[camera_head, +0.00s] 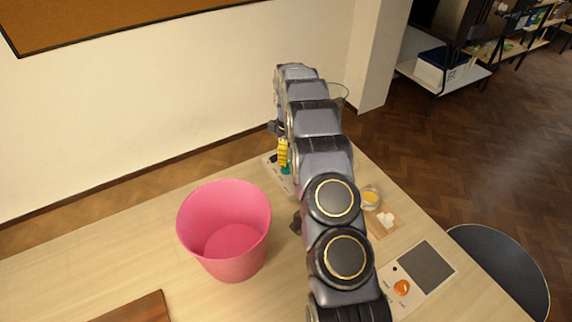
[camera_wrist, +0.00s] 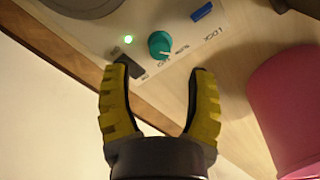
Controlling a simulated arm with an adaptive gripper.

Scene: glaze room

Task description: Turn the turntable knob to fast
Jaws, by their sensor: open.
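The teal knob (camera_wrist: 159,44) sits on a pale control panel (camera_wrist: 226,27) in the wrist view, beside a lit green lamp (camera_wrist: 128,39). A pale mark on the knob seems to point down the picture, towards small lettering that I cannot read surely. Part of a grey round disc (camera_wrist: 85,4), seemingly the turntable, shows at the top left. My gripper (camera_wrist: 160,72) is open, its yellow fingers either side of and just short of the knob in the picture, apart from it. In the head view my gripper (camera_head: 283,152) is above the panel (camera_head: 281,180); my arm hides most of the unit.
A blue part (camera_wrist: 202,11) and a dark switch (camera_wrist: 128,66) are on the panel. A pink bucket (camera_head: 226,235) stands left of my arm. To the right are a bowl (camera_head: 370,197), a small board (camera_head: 384,231) with white pieces, and another unit with an orange knob (camera_head: 402,288).

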